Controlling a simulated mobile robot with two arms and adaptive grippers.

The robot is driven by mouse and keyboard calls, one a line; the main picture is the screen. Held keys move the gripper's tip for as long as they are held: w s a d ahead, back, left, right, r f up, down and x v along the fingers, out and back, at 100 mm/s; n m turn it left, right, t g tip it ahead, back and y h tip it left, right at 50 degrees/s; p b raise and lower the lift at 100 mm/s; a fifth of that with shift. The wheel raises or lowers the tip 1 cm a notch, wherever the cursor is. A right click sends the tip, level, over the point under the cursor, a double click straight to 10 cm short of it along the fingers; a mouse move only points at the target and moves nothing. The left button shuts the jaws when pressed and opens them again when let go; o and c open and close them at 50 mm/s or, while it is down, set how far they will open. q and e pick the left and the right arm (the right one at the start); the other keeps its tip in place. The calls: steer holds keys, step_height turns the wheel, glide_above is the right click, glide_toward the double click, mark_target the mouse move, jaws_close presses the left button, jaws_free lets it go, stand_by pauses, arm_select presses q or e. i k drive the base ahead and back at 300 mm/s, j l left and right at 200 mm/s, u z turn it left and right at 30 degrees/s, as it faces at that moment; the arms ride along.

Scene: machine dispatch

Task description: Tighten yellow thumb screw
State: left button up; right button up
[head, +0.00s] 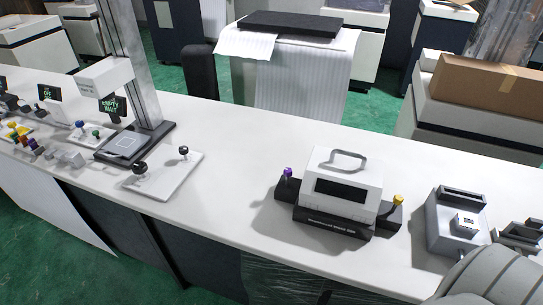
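The yellow thumb screw (398,200) stands on the dark block at the right side of a white machine (342,183) on the long white counter. It looks roughly upright with its yellow head on top. A purple thumb screw (287,173) stands on the matching dark block at the machine's left side. The machine has a grey handle on top, a black front window and a dark base with small lettering. Neither gripper can be made out. A rounded grey part, likely of my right arm, fills the bottom right corner, apart from the yellow screw.
A grey device (457,222) stands right of the machine, with dark fixtures (519,237) at the right edge. A white plate with black knobs (165,174) and a column stand (135,142) are to the left. The counter (235,150) between is clear. A cardboard box (485,90) sits behind.

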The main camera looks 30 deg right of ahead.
mark_target(398, 199)
steer(key=z, duration=1.45)
